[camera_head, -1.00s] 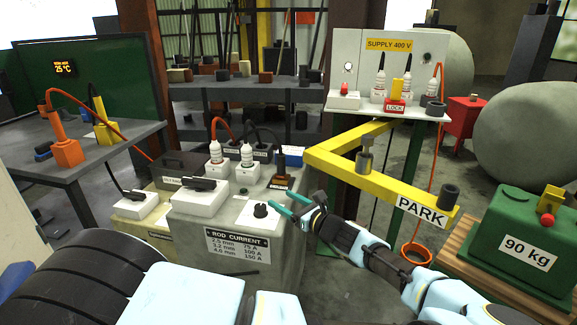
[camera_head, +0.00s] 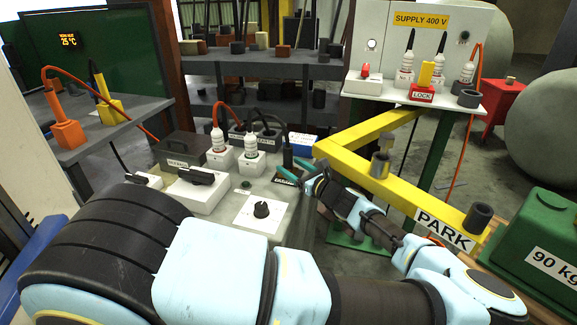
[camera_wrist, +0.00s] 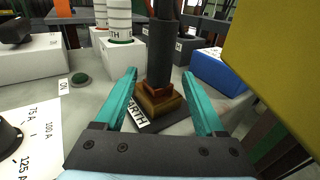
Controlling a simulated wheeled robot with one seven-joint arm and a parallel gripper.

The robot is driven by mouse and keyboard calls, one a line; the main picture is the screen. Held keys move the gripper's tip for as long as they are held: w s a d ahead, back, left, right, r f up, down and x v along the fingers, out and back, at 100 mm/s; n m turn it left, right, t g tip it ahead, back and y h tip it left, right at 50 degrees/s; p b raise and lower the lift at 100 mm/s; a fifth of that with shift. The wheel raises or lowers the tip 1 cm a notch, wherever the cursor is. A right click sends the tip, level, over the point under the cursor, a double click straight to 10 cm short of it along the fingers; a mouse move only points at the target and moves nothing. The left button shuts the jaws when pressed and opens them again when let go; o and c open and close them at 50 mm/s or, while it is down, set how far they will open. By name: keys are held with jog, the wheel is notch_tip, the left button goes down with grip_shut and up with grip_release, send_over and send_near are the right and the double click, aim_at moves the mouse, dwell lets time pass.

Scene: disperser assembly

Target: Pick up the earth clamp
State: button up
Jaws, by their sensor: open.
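The earth clamp (camera_wrist: 160,60) is a dark upright handle on a stepped brown base, standing on a dark plate with a partly hidden label ending in "RTH". In the head view the clamp (camera_head: 288,153) stands at the back right of the grey machine top. My gripper (camera_head: 300,172) is open right beside it, teal fingers pointing at it. In the wrist view my gripper (camera_wrist: 160,84) has one finger on each side of the clamp's line, with visible gaps. I cannot tell whether the clamp is fully between the fingertips. Its top is cut off in the wrist view.
White sockets with ribbed plugs (camera_head: 250,148) stand left of the clamp. A blue box (camera_head: 301,146) lies behind it to the right. A dial (camera_head: 261,210) is in front. A yellow PARK beam (camera_head: 400,195) is close on the right, and yellow fills the wrist view's upper right.

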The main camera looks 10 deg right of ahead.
jog(key=p+x, duration=0.1)
jog(key=x, duration=0.1)
jog(key=p+x, duration=0.1)
jog(key=shift+w+a+r, duration=0.2)
jog(key=shift+w+a, duration=0.1)
jog(key=shift+w, duration=0.05)
jog(key=shift+w+a+f, duration=0.2)
jog(key=shift+w, duration=0.35)
jog(key=shift+c, duration=0.4)
grip_shut()
jog(key=shift+r, duration=0.1)
